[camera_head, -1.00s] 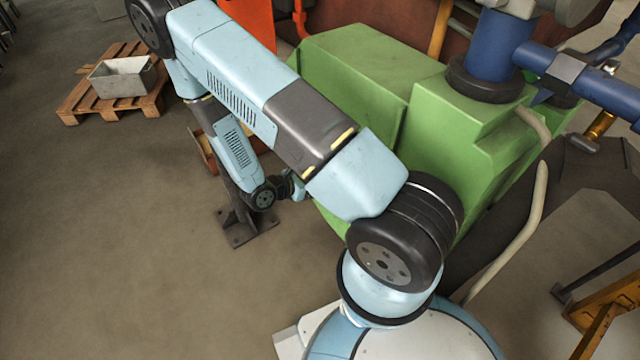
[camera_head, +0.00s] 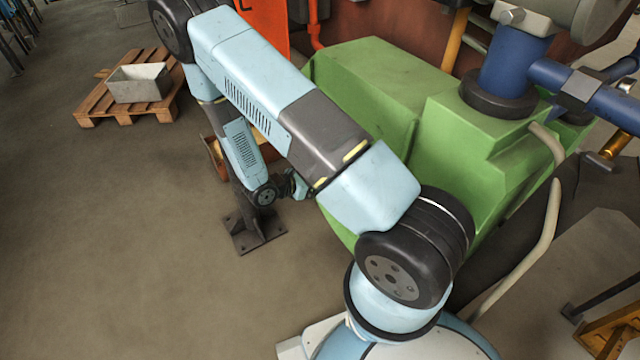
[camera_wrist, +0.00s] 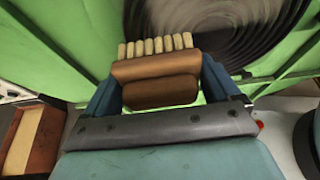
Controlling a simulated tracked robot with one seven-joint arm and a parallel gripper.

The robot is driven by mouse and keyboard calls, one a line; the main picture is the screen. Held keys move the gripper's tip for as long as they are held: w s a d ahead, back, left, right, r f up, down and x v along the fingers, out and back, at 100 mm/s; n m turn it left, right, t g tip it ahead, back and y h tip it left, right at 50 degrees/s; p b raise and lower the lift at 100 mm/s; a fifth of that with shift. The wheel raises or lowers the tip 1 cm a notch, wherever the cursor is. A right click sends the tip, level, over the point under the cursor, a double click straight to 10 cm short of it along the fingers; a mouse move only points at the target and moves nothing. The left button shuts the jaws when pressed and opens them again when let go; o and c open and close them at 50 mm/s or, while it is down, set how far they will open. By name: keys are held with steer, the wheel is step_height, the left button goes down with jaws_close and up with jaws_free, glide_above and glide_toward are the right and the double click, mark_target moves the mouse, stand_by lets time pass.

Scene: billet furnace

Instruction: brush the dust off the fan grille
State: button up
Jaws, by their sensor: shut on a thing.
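In the wrist view my gripper (camera_wrist: 158,88) is shut on a brown wooden brush (camera_wrist: 156,68). Its blue fingers clasp the block from both sides, and a row of pale bristle tufts points up and away from me. The fan grille (camera_wrist: 272,58), dark concentric rings set in a green housing, fills the top of that view beyond the bristles. A pale, dusty-looking patch (camera_wrist: 215,12) lies over its middle. The bristle tips overlap the grille's lower left edge; I cannot tell whether they touch. In the head view, the brush and grille are hidden.
The green machine (camera_head: 385,75) stands beside my arm, with blue pipework (camera_head: 515,60) on it. A dark post on a floor plate (camera_head: 255,232) stands near my wrist. A wooden drawer or box (camera_wrist: 32,140) shows at lower left. Floor at left is clear before a pallet (camera_head: 92,104) with a grey bin (camera_head: 138,84).

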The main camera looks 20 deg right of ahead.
steer(key=shift+r, duration=0.85)
steer(key=shift+s+d, duration=0.15)
steer(key=shift+s, duration=0.8)
steer(key=shift+s+d, duration=0.15)
steer(key=shift+s, duration=0.8)
steer(key=shift+s+d+r, duration=0.75)
steer(key=shift+s+d, duration=0.15)
steer(key=shift+s, duration=2.75)
steer(key=shift+w+a, duration=0.4)
steer(key=shift+w, duration=1.45)
steer(key=shift+w+a, duration=0.35)
steer(key=shift+w, duration=1.5)
steer(key=shift+w+a, duration=0.4)
steer(key=shift+w, duration=1.45)
